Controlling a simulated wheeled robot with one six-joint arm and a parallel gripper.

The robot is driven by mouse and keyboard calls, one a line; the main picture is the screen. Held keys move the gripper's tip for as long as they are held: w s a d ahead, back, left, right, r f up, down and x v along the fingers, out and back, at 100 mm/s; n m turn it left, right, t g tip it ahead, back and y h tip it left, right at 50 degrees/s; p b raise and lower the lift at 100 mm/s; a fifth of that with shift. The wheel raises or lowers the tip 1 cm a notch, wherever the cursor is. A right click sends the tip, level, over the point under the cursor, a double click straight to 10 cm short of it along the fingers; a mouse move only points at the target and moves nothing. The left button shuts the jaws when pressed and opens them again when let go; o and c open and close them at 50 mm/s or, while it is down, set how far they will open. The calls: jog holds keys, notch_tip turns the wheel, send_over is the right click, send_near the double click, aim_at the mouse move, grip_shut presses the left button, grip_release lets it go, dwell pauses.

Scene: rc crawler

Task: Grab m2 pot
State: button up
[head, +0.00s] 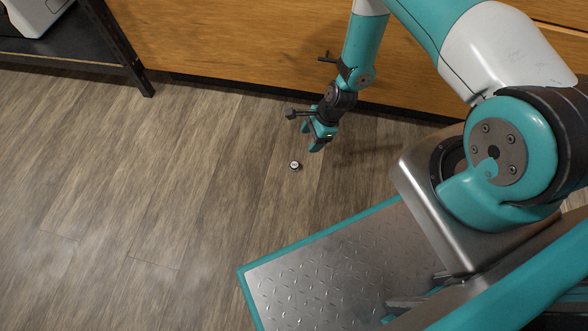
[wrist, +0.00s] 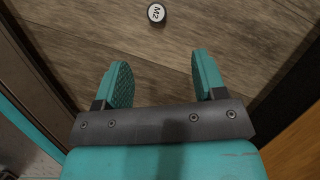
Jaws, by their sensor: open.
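The m2 pot (head: 295,166) is a small round pot with a white top and a dark rim. It stands on the wood floor in the head view. In the wrist view the pot (wrist: 156,13) shows at the top edge, with "M2" readable on its lid. My gripper (head: 312,140) hangs near the pot, up and to the right of it in the head view. In the wrist view my gripper (wrist: 160,80) has its two teal fingers wide apart, with only bare floor between them. The pot lies beyond the fingertips and nothing touches it.
A wooden cabinet front (head: 230,45) runs along the back, behind my gripper. A dark metal shelf (head: 60,47) with a white object (head: 35,15) stands at the upper left. The floor (head: 140,190) left of the pot is clear. My own metal deck lies at the lower right.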

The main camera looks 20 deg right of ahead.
jog(key=b, duration=0.4)
send_over(295, 164)
jog(key=d, duration=0.2)
notch_tip(295, 164, down, 8)
jog(key=shift+w+f, duration=0.1)
jog(key=b+x, duration=0.4)
jog(key=x, duration=0.1)
jog(key=shift+s+f, duration=0.2)
jog(key=shift+s, duration=0.05)
jog(key=shift+r, duration=0.15)
jog(key=c, duration=1)
jog(key=shift+r, duration=0.1)
